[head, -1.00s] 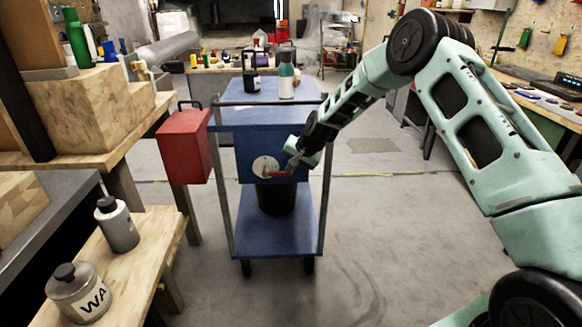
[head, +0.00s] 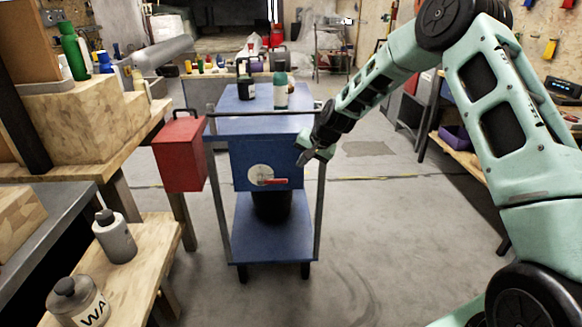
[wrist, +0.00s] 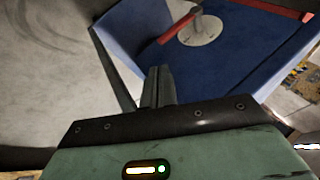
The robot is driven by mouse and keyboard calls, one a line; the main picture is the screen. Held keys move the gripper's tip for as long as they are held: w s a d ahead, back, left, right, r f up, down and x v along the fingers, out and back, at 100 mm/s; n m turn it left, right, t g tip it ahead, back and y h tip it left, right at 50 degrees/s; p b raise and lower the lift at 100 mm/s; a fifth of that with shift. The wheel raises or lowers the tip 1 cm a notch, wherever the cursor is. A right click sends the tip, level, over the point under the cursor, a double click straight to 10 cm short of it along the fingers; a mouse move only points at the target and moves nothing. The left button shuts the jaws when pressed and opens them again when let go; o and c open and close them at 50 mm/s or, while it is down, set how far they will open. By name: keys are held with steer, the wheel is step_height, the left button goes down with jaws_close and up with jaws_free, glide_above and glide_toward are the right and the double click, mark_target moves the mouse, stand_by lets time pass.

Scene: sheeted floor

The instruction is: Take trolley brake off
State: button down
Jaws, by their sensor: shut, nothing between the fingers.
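The blue trolley (head: 265,243) stands on the floor in the middle of the head view. A round pale disc (head: 258,174) on its front panel carries a red lever (head: 274,181), which points right and lies nearly level. In the wrist view the red lever (wrist: 180,27) and the pale disc (wrist: 201,31) show on the blue panel, up and right of my fingers. My gripper (head: 303,161) is shut and empty, to the right of the lever and apart from it, by the panel's right edge. Its closed fingers also show in the wrist view (wrist: 158,87).
A red box (head: 181,155) hangs or stands left of the trolley. Bottles (head: 281,95) stand on the trolley's top. A wooden bench with grey bottles (head: 115,238) is at the left. The floor (head: 400,240) right of the trolley is clear.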

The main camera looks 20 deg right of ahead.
steer(key=shift+s+d+r, duration=0.95)
steer(key=shift+s+d, duration=0.2)
steer(key=shift+d, duration=0.1)
steer(key=s+a+r+n+g+p, duration=0.2)
steer(key=s+a+r+n+p, duration=0.15)
steer(key=s+a+r, duration=0.5)
steer(key=s+a+r+n+g+p, duration=0.2)
steer(key=s+a+r+n, duration=0.25)
steer(key=s+a, duration=0.55)
steer(key=s+a+r+n+g+h+p, duration=0.1)
steer(key=s+r+n+p, duration=0.1)
steer(key=s, duration=1.1)
steer(key=s+a+r+n+h+p, duration=0.1)
steer(key=s+r+n+p, duration=0.2)
steer(key=s, duration=1)
step_height(320, 180, up, 3)
steer(key=shift+s+a+n+g, duration=0.15)
steer(key=shift+a+n+g, duration=0.25)
steer(key=shift+n, duration=0.4)
